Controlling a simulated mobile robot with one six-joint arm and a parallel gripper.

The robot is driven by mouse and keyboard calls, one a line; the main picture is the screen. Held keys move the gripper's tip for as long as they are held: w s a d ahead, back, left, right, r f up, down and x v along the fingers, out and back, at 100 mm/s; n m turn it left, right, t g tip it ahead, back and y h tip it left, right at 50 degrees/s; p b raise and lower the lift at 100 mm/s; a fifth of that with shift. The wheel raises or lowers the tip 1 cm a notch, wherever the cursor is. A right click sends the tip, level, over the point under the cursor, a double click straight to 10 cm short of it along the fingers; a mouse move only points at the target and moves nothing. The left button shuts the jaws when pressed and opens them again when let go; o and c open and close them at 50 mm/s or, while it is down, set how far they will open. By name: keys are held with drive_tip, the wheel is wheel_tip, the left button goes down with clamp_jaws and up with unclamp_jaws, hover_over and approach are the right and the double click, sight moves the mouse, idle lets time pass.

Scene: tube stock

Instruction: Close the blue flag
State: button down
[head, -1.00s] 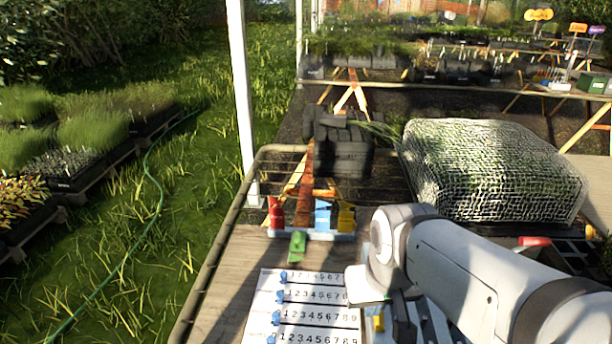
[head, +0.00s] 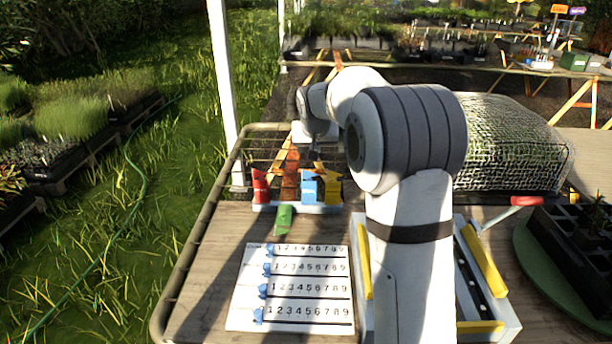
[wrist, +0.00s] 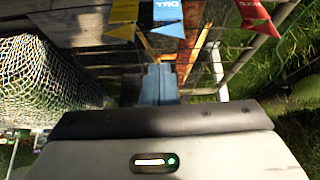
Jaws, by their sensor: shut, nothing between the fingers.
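The blue flag (head: 309,187) stands upright in a low pale base (head: 265,208), between the red flag (head: 260,186) and the yellow flag (head: 333,188). A green flag (head: 283,220) lies flat in front of the base. My gripper (head: 316,163) is just above and behind the blue flag, seemingly apart from it. In the wrist view, the blue flag (wrist: 168,16) is at the top, beyond my shut, empty fingertips (wrist: 160,70). The yellow flag (wrist: 123,14) and red flag (wrist: 258,15) flank it there. The exact gap to the blue flag is unclear.
A number board (head: 295,290) with blue sliders lies on the wooden table in front of the flags. A tray with yellow bars (head: 482,260) and a red-handled lever (head: 525,201) is at right. A netted mound (head: 520,145) stands behind my arm. A metal rail (head: 200,235) edges the table.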

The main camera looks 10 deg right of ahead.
hover_over(309, 190)
drive_tip(key=w, duration=0.2)
wheel_tip(309, 190, down, 3)
drive_tip(key=x, duration=1)
drive_tip(key=s, duration=0.3)
drive_tip(key=shift+s+a+f+t+b, duration=0.15)
drive_tip(key=shift+s+f+t+b, duration=0.15)
drive_tip(key=shift+s+f+b, duration=0.1)
drive_tip(key=shift+a, duration=0.1)
drive_tip(key=shift+b, duration=0.35)
